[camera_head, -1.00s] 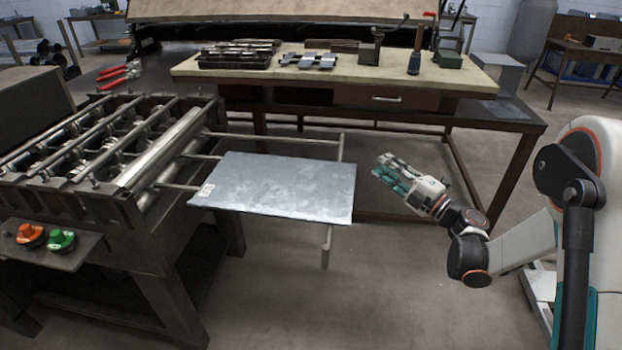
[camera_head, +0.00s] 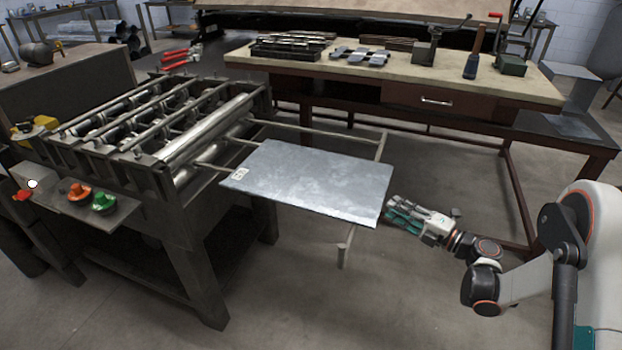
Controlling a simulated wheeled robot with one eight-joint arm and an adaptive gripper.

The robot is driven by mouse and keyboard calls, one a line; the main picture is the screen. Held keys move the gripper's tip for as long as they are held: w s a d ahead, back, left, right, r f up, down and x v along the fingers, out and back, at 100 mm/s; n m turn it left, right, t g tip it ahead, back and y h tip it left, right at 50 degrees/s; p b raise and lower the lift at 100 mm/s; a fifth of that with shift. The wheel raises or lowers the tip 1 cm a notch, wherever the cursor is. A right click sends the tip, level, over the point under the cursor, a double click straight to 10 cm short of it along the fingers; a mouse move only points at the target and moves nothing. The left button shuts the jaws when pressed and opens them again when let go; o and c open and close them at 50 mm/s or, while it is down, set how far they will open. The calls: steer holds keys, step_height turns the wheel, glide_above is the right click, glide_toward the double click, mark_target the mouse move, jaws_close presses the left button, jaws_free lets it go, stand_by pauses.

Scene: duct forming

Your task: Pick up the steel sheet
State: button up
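The steel sheet (camera_head: 310,182) is a flat, grey, mottled plate with a small white label near its left corner. It lies on the support bars (camera_head: 384,148) that stick out to the right of the roller machine (camera_head: 160,140). My gripper (camera_head: 391,211) is just right of the sheet's right edge, its fingers pointing left toward it. The fingers look apart, with nothing seen between them. I cannot tell whether the fingertips touch the sheet's edge.
A workbench (camera_head: 450,80) with tools stands behind the sheet. The machine has an orange button (camera_head: 79,192) and a green button (camera_head: 104,202) at its front left. The floor (camera_head: 330,310) in front of the sheet is clear.

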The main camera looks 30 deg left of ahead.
mark_target(381, 200)
steer(key=shift+w+a+r+b, duration=0.15)
steer(key=shift+a+b, duration=0.45)
steer(key=shift+a, duration=0.85)
steer(key=shift+w+a+r+b, duration=0.15)
steer(key=shift+a+b, duration=0.4)
steer(key=shift+a, duration=0.85)
jaws_close()
